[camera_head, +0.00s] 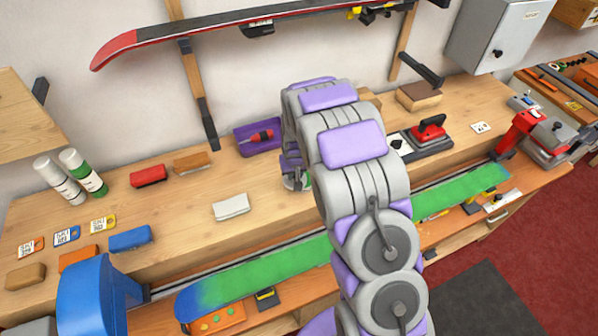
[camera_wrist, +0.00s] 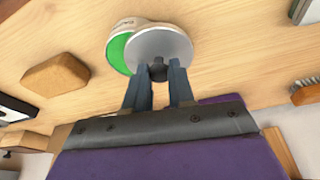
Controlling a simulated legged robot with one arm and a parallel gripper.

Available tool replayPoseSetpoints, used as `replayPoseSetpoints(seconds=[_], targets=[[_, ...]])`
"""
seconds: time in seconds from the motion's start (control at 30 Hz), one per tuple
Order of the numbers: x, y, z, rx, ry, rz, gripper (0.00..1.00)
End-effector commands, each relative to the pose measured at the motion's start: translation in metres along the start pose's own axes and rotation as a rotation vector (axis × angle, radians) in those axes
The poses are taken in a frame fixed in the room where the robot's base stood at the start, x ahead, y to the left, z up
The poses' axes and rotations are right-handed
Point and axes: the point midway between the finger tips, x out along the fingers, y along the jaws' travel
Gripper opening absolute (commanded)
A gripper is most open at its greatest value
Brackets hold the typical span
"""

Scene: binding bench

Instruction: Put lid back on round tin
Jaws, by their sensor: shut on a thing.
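The lid is a grey disc (camera_wrist: 160,42) with a dark knob in the wrist view. My gripper (camera_wrist: 158,71) is shut on that knob. The round tin (camera_wrist: 119,50) has a white wall and a green inside. It shows past the left edge of the lid, which overlaps it but sits off-centre to the right. I cannot tell whether lid and tin touch. In the head view my arm hides most of this spot; a grey rim of the lid (camera_head: 296,184) and a sliver of green show beside my arm on the bench.
The wooden bench (camera_head: 190,215) has free room left of my arm. A white block (camera_head: 231,207) and a purple tray (camera_head: 258,139) lie nearby. A tan block (camera_wrist: 54,83) and a brush (camera_wrist: 306,92) flank the tin. A green ski (camera_head: 270,276) runs along the front.

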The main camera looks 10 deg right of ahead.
Motion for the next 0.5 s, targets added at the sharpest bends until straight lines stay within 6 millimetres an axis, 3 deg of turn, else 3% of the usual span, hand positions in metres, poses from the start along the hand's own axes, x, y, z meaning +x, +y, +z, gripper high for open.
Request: replayPoseSetpoints(seconds=[0.27, 0.5], targets=[[-0.0003, 0.0078, 0.0001, 0.006, 0.0, -0.009, 0.0], [-0.0002, 0.002, 0.0, 0.002, 0.0, -0.002, 0.0]])
